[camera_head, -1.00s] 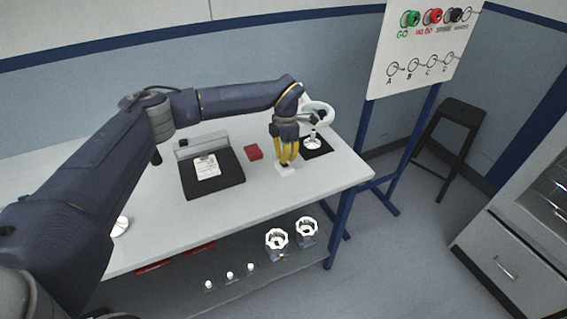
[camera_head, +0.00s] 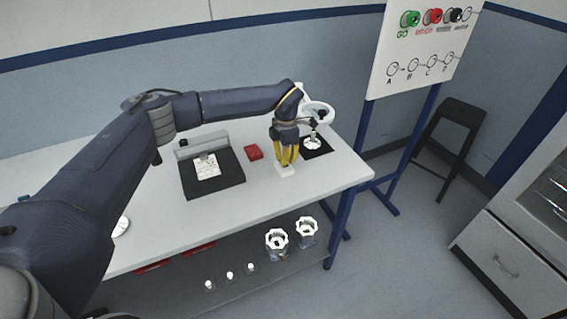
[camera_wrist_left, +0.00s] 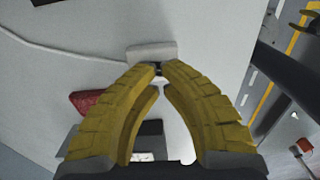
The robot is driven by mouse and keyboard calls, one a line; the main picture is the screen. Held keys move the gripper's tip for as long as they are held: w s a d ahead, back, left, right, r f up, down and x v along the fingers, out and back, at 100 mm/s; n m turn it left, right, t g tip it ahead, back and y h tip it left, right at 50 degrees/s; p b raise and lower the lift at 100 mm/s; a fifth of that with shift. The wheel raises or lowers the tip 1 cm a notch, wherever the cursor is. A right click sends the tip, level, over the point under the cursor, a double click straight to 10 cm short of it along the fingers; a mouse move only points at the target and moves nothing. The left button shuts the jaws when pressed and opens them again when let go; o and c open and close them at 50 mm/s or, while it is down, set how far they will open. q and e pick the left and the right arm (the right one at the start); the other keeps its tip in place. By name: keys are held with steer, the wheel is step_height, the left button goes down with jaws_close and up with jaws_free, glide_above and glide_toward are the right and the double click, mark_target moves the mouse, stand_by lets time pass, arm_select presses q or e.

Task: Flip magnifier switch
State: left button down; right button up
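The magnifier (camera_head: 318,113) has a white ring head and stands on a dark mat at the right end of the table, just behind my left gripper. A small white block, which looks like the switch (camera_head: 285,170), lies on the tabletop under the fingertips. My left gripper (camera_head: 286,163) points down with yellow fingers. In the left wrist view, the fingertips (camera_wrist_left: 159,70) come together right at the edge of the white switch block (camera_wrist_left: 152,51). The block lies beyond the tips, not between them. My right gripper is not in view.
A red block (camera_head: 253,152) and a black tray with a white paper (camera_head: 213,178) lie left of the gripper on the table (camera_head: 300,192). White-topped housings (camera_head: 277,240) stand on the lower shelf. A sign board (camera_head: 420,45) stands right.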

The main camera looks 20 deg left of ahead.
arm_select(q)
steer(key=shift+f, duration=1.2)
stand_by(0.7)
steer(key=shift+r, duration=3.5)
